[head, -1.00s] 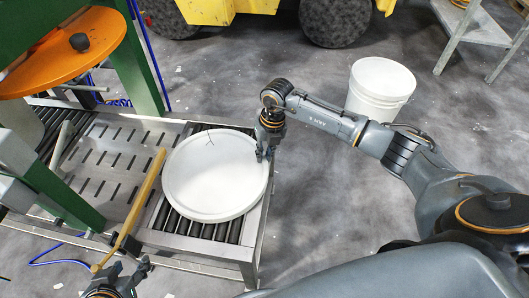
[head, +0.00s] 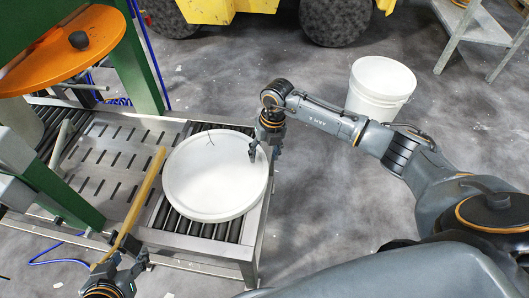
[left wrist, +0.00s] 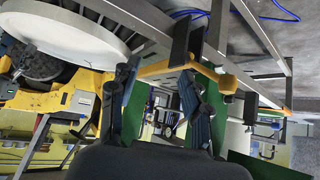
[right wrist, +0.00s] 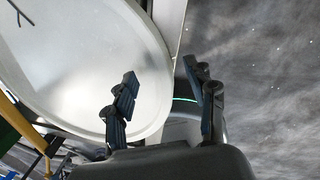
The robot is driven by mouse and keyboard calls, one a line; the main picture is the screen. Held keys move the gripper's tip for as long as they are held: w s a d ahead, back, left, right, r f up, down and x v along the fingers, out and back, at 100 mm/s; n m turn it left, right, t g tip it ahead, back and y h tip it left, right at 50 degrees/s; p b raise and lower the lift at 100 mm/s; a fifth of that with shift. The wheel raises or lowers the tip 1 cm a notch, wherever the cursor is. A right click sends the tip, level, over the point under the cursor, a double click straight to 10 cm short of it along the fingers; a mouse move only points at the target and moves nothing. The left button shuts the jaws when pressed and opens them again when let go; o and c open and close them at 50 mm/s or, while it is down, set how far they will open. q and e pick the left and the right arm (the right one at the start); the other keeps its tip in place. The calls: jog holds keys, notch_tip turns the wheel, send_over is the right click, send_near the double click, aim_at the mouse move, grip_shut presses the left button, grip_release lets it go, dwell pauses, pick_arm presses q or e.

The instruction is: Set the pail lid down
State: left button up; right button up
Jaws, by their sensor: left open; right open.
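The white round pail lid (head: 212,178) lies on the rollers at the near right end of the conveyor, covering most of them. It also shows in the right wrist view (right wrist: 85,60) and, cut off by the frame, in the left wrist view (left wrist: 55,38). My right gripper (head: 264,153) is open at the lid's right edge, with one finger over the lid and the other beyond the rim; they also show in the right wrist view (right wrist: 165,97). My left gripper (head: 132,264) is open and empty, near the front edge of the conveyor, apart from the lid.
A yellow bar (head: 140,198) runs across the conveyor just left of the lid. A green press with an orange disc (head: 62,50) stands at the left. A white pail (head: 380,88) stands on the floor at the right. A yellow vehicle (head: 215,10) is behind.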

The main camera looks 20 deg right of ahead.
jog(key=shift+r+p, duration=0.55)
jog(key=shift+r, duration=0.05)
pick_arm(q)
jog(key=s+a+f+g+y+p, duration=0.1)
jog(key=s+a+f+g, duration=0.15)
jog(key=s, duration=0.25)
jog(key=s+a+f+g, duration=0.1)
jog(key=s+g, duration=0.2)
jog(key=s, duration=0.1)
pick_arm(e)
jog(key=shift+r, duration=0.8)
notch_tip(320, 180, up, 3)
jog(key=p, duration=0.2)
jog(key=shift+f+p, duration=0.15)
jog(key=shift+p, duration=0.15)
jog(key=shift+r, duration=0.2)
jog(key=shift+r+p, duration=0.6)
jog(key=shift+p, duration=0.05)
pick_arm(q)
jog(key=s+x, duration=0.1)
jog(key=x, duration=0.6)
jog(key=shift+d+f+p, duration=0.2)
jog(key=shift+f+p, duration=0.2)
jog(key=shift+f, duration=0.15)
pick_arm(e)
jog(key=shift+r, duration=0.45)
